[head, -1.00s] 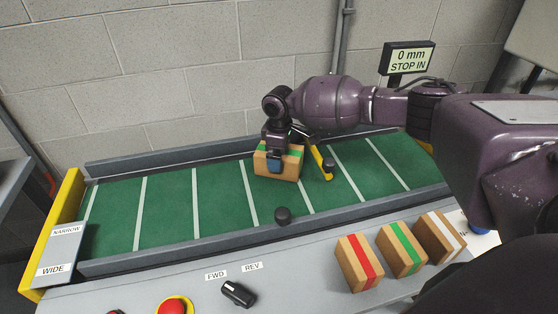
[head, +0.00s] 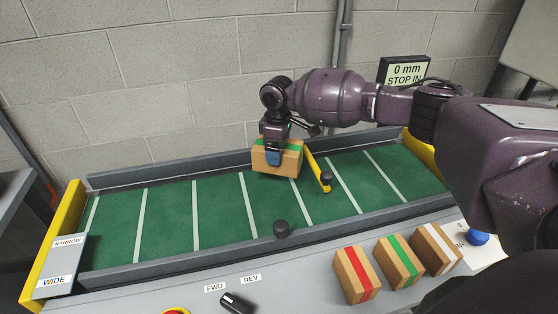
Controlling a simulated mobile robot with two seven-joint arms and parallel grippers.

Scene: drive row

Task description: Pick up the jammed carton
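The carton with a green stripe (head: 289,159) is above the green belt, close to the yellow diverter bar (head: 318,172). My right gripper (head: 273,158) comes down from above and is shut on the carton, with a blue-tipped finger against its near face. The far finger is hidden behind the carton. The carton looks slightly raised off the belt, and I cannot tell whether it touches the bar. My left gripper is not in view.
Three cartons, red-striped (head: 356,274), green-striped (head: 399,262) and white-striped (head: 436,249), stand on the front ledge. A sign (head: 404,70) reads "0 mm STOP IN".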

